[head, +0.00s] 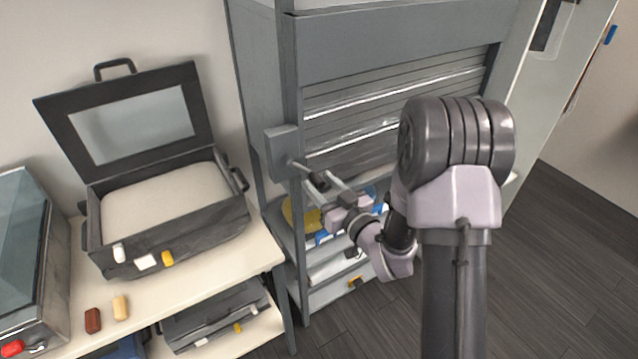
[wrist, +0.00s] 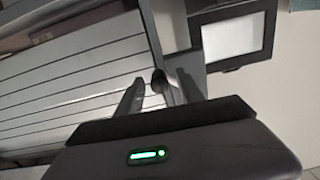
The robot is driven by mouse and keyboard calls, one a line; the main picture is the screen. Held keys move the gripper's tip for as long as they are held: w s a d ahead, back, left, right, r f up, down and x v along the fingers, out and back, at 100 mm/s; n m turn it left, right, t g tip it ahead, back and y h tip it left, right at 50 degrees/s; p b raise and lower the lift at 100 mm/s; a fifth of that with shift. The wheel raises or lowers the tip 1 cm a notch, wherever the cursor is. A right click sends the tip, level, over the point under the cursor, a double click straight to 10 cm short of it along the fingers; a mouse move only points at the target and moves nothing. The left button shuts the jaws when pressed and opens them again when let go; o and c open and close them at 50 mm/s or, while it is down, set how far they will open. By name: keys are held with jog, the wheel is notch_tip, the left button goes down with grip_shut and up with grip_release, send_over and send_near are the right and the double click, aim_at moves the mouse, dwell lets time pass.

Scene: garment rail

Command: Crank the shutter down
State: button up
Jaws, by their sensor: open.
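The grey slatted shutter (head: 350,115) hangs partly down in the grey cabinet. Its lower edge is above shelves that hold coloured items. The crank's grey box (head: 282,150) is on the cabinet's left post, and a thin crank arm (head: 298,166) sticks out from it towards my gripper. My gripper (head: 322,184) is open at the crank's outer end. In the wrist view, the dark round crank grip (wrist: 158,78) shows between the two open fingertips (wrist: 160,88). I cannot tell whether either finger touches it. The shutter slats (wrist: 70,85) fill the left of that view.
A pale table (head: 255,255) stands left of the cabinet, with an open dark case (head: 170,240) and small coloured blocks (head: 93,320) on it. A glass-topped box (head: 22,235) is at the far left. Dark floor (head: 560,260) is clear on the right.

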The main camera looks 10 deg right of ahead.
jog(key=shift+w+a, duration=0.15)
jog(key=shift+w, duration=0.35)
grip_shut()
dwell(1.1)
